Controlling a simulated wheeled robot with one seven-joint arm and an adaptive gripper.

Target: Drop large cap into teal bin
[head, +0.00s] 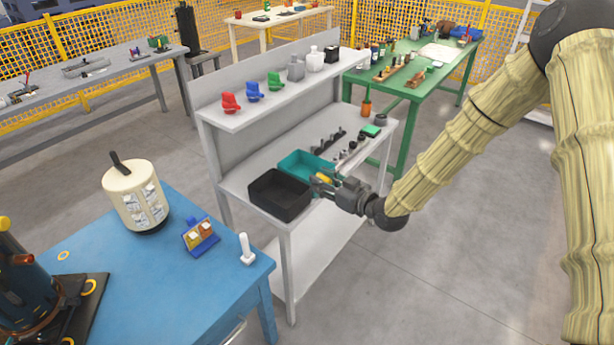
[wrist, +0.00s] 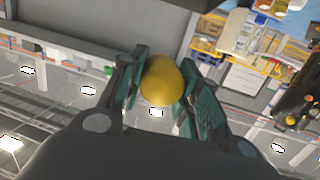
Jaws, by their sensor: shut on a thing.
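My gripper (head: 320,184) is shut on a yellow rounded cap (head: 324,178). The wrist view shows the cap (wrist: 162,82) between the two green-padded fingers. In the head view the gripper and cap are at the right front part of the teal bin (head: 297,162), overlapping its near side in the picture. I cannot tell how high the cap is above the bin. The teal bin stands on the grey bench's lower worktop, and part of it is hidden behind my gripper. The visible part of its inside looks empty.
A black bin (head: 279,196) stands beside the teal bin, nearer the front edge. Small dark and grey parts (head: 328,142) lie further along the worktop. A shelf (head: 290,88) above holds red, blue and green fittings. A blue table (head: 140,290) is at the front left.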

